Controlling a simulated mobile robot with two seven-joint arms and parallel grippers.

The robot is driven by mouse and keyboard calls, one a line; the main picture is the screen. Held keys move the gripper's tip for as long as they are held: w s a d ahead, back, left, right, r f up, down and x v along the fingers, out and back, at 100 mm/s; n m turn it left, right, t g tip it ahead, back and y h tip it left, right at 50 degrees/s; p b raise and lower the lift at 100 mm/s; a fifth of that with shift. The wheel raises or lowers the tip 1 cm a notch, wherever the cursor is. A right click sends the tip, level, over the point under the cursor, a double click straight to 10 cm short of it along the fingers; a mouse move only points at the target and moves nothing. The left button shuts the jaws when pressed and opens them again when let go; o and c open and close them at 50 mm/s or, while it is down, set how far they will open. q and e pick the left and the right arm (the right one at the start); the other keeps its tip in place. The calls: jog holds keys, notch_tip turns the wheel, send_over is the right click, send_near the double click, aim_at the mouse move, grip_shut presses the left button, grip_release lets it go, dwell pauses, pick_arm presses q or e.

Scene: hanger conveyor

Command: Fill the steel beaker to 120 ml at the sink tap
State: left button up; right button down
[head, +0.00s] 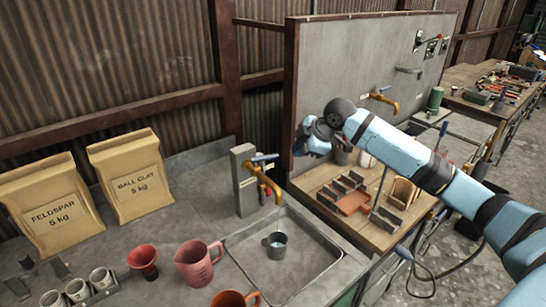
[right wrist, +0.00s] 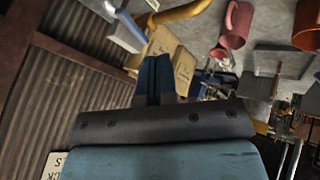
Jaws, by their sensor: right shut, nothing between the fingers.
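The small steel beaker (head: 277,246) stands upright in the sink basin (head: 310,262), below the spout of the brass tap (head: 263,180). A faint pale line shows between spout and beaker, perhaps water; the level inside is too small to read. The tap has a blue lever (head: 265,157) on top. My right gripper (head: 299,148) is raised behind and to the right of the tap, apart from it. In the right wrist view its fingers (right wrist: 152,75) are together and empty, with the yellow spout (right wrist: 182,12) at the top. My left gripper is not in view.
A pink jug (head: 198,264), a red cup-like vessel (head: 143,259) and an orange mug (head: 234,299) stand left of the sink. FELDSPAR (head: 50,208) and BALL CLAY (head: 133,178) bags stand behind. A wooden bench (head: 384,239) with dark blocks lies to the right.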

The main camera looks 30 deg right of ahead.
aim_at(278, 158)
jog(key=w+f+p, duration=0.1)
jog(key=w+f, duration=0.1)
jog(key=w, duration=0.1)
jog(key=w+f+p, duration=0.1)
jog(key=w+f, duration=0.2)
jog(key=w+a+f+p, duration=0.1)
jog(key=w+f, duration=0.1)
jog(key=w, duration=0.1)
jog(key=shift+f, duration=0.25)
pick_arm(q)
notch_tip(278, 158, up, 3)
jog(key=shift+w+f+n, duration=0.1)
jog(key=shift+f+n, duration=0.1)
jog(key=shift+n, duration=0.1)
